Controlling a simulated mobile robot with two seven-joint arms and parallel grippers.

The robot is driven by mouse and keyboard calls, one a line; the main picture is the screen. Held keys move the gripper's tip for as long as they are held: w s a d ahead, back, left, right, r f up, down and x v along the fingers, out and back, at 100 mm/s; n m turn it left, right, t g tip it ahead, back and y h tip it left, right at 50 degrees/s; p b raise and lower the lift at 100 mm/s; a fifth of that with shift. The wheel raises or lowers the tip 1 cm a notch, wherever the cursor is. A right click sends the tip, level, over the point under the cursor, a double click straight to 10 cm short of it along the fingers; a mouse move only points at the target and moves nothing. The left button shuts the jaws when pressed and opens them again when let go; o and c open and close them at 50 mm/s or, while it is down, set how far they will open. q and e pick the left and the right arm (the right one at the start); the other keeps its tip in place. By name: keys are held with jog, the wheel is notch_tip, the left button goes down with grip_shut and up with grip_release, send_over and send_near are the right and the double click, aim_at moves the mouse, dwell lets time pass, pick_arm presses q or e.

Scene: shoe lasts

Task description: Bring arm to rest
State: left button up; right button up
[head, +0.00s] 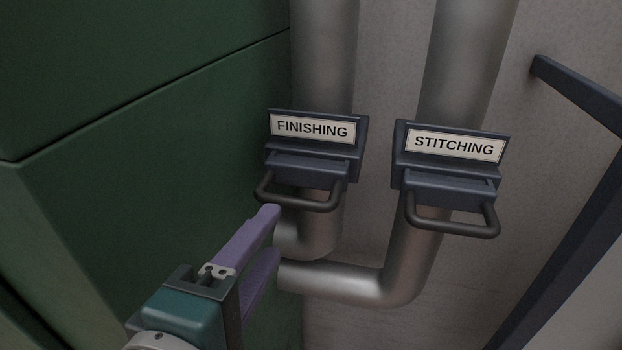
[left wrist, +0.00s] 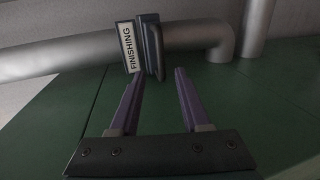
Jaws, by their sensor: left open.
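My left gripper (head: 268,243) has two purple fingers and shows at the lower middle of the head view. It is open and empty, below and a little left of the FINISHING handle (head: 300,199). In the left wrist view its fingers (left wrist: 157,88) stand apart, pointing toward the FINISHING unit (left wrist: 140,47), with nothing visible between them. The FINISHING unit (head: 318,148) is a dark blue-grey block with a white label, mounted on a pipe. My right gripper is not in view.
A like STITCHING unit (head: 455,148) with its own handle (head: 453,222) is on the pipe (head: 468,55) to the right. A green cabinet (head: 150,150) fills the left side, close to my gripper. A dark slanted bar (head: 575,90) crosses the right side before a grey wall (head: 390,60).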

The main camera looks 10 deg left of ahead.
pick_arm(q)
jog(key=s+d+r+m+g+h+p, duration=0.2)
jog(key=s+d+r+m+h+p, duration=0.15)
jog(key=d+r+m+h, duration=0.85)
jog(key=s+a+f+m+g+y+p, duration=0.1)
jog(key=s+a+f+m+g+y, duration=0.2)
jog(key=a, duration=0.7)
jog(key=s+a+f+m+g+y, duration=0.4)
jog(key=s+a+f+g+y, duration=0.3)
jog(key=s+a+f+y, duration=0.2)
jog(key=shift+s+a+m+p, duration=0.3)
jog(key=shift+a+p, duration=0.1)
jog(key=shift+a, duration=0.35)
